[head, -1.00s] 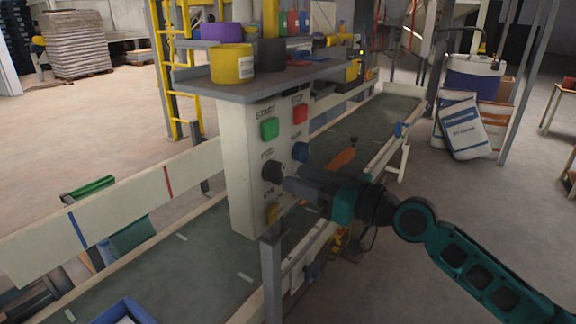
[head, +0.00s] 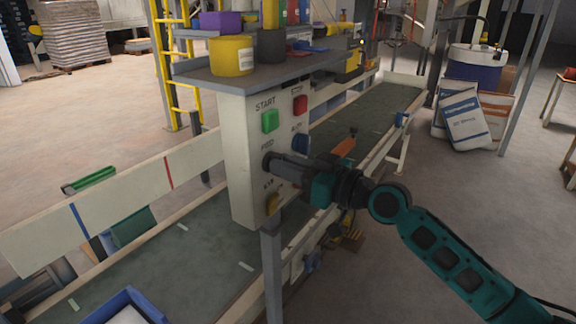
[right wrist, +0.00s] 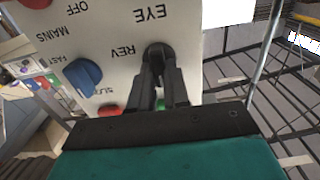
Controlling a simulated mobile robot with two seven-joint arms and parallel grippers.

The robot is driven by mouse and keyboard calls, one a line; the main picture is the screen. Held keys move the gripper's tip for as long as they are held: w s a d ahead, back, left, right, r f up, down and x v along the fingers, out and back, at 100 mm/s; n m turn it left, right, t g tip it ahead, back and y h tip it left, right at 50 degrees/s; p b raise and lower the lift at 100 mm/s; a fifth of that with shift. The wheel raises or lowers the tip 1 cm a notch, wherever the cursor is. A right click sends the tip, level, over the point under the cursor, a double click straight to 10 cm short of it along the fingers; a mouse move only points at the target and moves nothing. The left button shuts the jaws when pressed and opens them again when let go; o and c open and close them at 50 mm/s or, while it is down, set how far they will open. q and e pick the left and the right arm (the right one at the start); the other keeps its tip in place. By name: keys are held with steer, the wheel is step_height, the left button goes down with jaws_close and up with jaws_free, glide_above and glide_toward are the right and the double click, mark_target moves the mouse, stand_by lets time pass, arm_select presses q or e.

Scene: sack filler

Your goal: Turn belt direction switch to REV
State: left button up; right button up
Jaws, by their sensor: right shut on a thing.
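The control box (head: 240,165) is a pale upright panel with a green START button (head: 269,121), a red button (head: 300,105) and a blue knob (head: 300,142). The black switch knob (head: 267,162) sits below the green button, mostly hidden by my right gripper (head: 276,164), which is shut on it. In the right wrist view, the panel appears upside down and the fingers (right wrist: 160,72) close around the black knob (right wrist: 158,50), beside the REV label (right wrist: 123,50). The knob's exact pointing direction is hidden. My left gripper is out of view.
A shelf (head: 255,82) with a yellow tub (head: 231,55) overhangs the panel. The green conveyor belt (head: 190,250) runs behind the box. A grey post (head: 271,275) stands below it. Open floor lies right.

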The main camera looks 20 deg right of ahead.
jaws_close()
steer(key=shift+m, duration=0.4)
steer(key=m+p, duration=0.2)
steer(key=m, duration=0.6)
steer(key=m+p, duration=0.3)
steer(key=m, duration=0.6)
steer(key=shift+w+d+f+p, duration=0.1)
steer(key=shift+d+f+p, duration=0.1)
steer(key=shift+p, duration=0.15)
steer(key=o, duration=0.7)
jaws_free()
